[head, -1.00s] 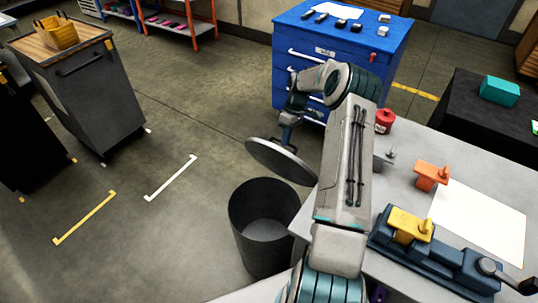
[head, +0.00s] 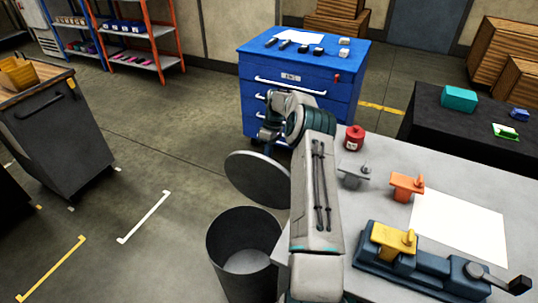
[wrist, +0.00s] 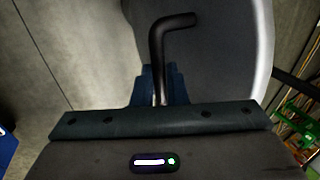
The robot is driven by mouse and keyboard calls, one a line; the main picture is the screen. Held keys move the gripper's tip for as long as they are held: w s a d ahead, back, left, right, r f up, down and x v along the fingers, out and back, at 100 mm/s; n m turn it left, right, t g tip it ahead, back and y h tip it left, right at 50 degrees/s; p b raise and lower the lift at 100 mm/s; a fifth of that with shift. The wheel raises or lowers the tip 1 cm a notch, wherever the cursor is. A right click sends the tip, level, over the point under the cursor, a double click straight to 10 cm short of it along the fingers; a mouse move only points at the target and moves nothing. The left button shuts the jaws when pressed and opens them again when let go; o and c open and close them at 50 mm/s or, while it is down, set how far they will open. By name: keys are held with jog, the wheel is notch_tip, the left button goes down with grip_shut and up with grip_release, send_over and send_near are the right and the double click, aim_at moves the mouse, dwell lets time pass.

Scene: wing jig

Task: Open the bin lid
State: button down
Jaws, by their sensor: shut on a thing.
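The bin (head: 222,258) is a dark round can on the floor at the lower middle of the head view, left of the grey table. Its mouth is uncovered and its pale inside shows. The round grey lid (head: 255,182) hangs tilted above and behind the bin, apart from the rim. In the wrist view the lid (wrist: 215,60) is large, with a bent black handle (wrist: 160,50) in front of it. My gripper (wrist: 160,92) is shut on this handle; its fingertips are partly hidden by the gripper body. In the head view my arm hides part of the lid's right side.
The grey table (head: 340,215) at right holds a blue vise (head: 420,275), orange and yellow blocks, a red can (head: 354,138) and white paper. A blue drawer cabinet (head: 300,90) stands behind. A dark cart (head: 65,140) is at left, with open floor between.

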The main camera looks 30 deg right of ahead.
jog(key=shift+s+a+f, duration=0.1)
jog(key=shift+s+f, duration=0.05)
jog(key=shift+f, duration=0.3)
jog(key=c, duration=1.8)
grip_release()
jog(key=o, duration=0.3)
jog(key=shift+w, duration=0.25)
jog(key=shift+o, duration=0.2)
jog(key=shift+r, duration=0.2)
jog(key=p+v, duration=0.6)
jog(key=v, duration=0.7)
jog(key=shift+r, duration=0.3)
jog(key=shift+p, duration=0.6)
